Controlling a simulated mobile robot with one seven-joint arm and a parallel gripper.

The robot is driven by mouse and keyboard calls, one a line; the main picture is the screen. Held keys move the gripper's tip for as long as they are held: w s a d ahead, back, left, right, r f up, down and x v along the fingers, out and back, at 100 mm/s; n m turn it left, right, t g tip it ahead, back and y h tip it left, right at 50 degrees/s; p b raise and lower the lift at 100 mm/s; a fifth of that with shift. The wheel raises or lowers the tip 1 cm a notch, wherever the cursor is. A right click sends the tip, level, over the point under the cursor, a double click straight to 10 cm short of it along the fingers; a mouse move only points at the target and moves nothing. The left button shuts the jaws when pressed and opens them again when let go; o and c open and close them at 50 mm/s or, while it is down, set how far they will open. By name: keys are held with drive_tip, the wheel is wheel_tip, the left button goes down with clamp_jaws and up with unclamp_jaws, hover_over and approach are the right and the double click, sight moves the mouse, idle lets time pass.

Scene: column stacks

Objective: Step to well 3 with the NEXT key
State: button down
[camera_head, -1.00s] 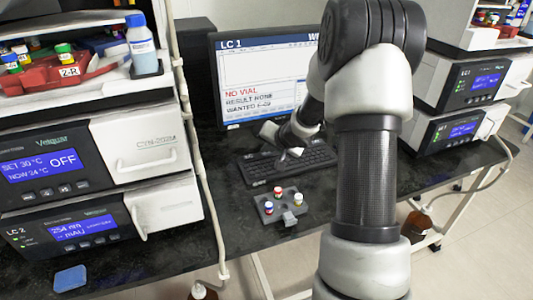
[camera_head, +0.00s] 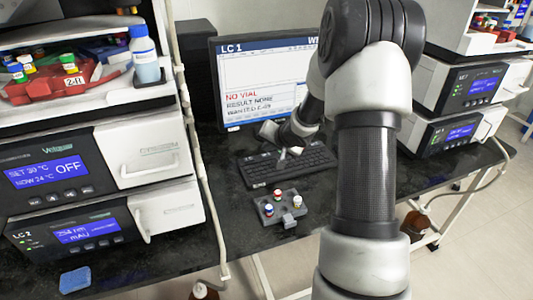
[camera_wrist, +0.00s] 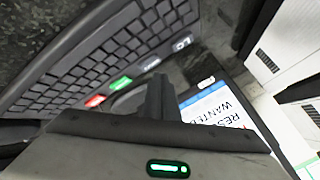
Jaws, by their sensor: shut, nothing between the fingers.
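The dark keyboard (camera_head: 312,161) lies on the black bench in front of the LC 1 monitor (camera_head: 262,75). The screen reads NO VIAL in red, RESULT NONE and a WANTED line; its right part, starting "W", is hidden by my arm. In the wrist view, the shut fingers (camera_wrist: 158,97) are beside the keyboard's edge, near a red key (camera_wrist: 95,101) and a green key (camera_wrist: 121,83). Key lettering is too small to read, so I cannot tell which is NEXT. Contact with a key cannot be told.
A small grey rack (camera_head: 266,222) with three capped vials stands in front of the keyboard. Instrument stacks stand left (camera_head: 150,160) and right (camera_head: 450,95). A blue pad (camera_head: 75,280) lies front left. The bench left of the rack is mostly clear.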

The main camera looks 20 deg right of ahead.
wheel_tip(320, 180, up, 5)
drive_tip(key=p, duration=0.6)
idle(1.3)
